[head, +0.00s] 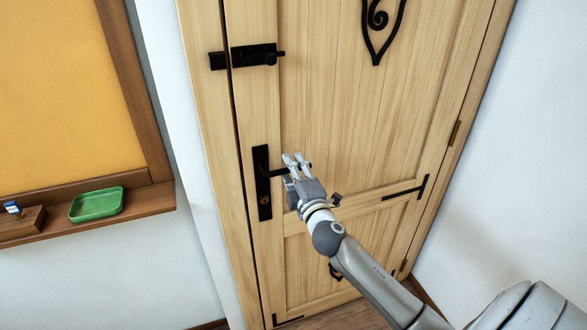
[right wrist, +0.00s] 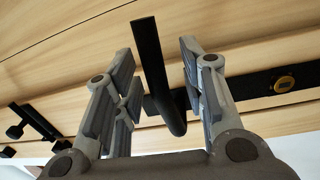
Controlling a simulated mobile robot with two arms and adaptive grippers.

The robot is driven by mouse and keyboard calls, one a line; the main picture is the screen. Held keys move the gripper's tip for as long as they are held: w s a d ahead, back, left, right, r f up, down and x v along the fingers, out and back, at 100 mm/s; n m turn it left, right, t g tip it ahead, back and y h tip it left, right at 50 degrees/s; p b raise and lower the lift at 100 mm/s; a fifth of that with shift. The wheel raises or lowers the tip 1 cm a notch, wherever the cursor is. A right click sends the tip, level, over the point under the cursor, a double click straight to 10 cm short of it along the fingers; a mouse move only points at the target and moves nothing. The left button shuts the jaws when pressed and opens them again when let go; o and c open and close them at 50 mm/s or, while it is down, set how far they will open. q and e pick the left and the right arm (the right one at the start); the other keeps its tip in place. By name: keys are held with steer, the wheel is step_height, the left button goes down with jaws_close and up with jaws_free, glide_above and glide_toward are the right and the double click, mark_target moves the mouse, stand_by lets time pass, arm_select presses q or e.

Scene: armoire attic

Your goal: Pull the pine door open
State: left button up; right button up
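The pine door (head: 335,120) fills the middle of the head view and looks shut, with a thin dark line along its left edge. A black plate (head: 262,183) with a black lever handle (head: 279,172) is on its left side. My right gripper (head: 296,161) is at the lever. In the right wrist view, the gripper (right wrist: 157,52) is open, with the lever (right wrist: 150,58) between its fingers and a gap visible on the left side. I cannot tell whether the right finger touches it. My left gripper is not in view.
A black bolt (head: 254,55) sits above the handle, with its keeper (head: 217,61) on the frame. Hinges (head: 455,133) are on the door's right edge. Left is an orange board (head: 60,100) with a ledge holding a green tray (head: 97,215). A white wall (head: 520,170) stands right.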

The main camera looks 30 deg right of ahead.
jaws_close()
stand_by(0.4)
steer(key=shift+f+m+b, duration=0.7)
steer(key=shift+m+b, duration=0.2)
steer(key=shift+m, duration=0.3)
steer(key=shift+w+a+f+m+h+b, duration=0.15)
steer(key=shift+f+m+b, duration=0.25)
steer(key=shift+m, duration=0.55)
steer(key=shift+a+f+m+h+b, duration=0.1)
steer(key=shift+a+f+m+b, duration=0.3)
steer(key=shift+m, duration=0.6)
steer(key=shift+w+a+f+m+h+b, duration=0.15)
steer(key=shift+f+m+b, duration=0.25)
steer(key=shift+m, duration=0.55)
steer(key=shift+s+f, duration=0.1)
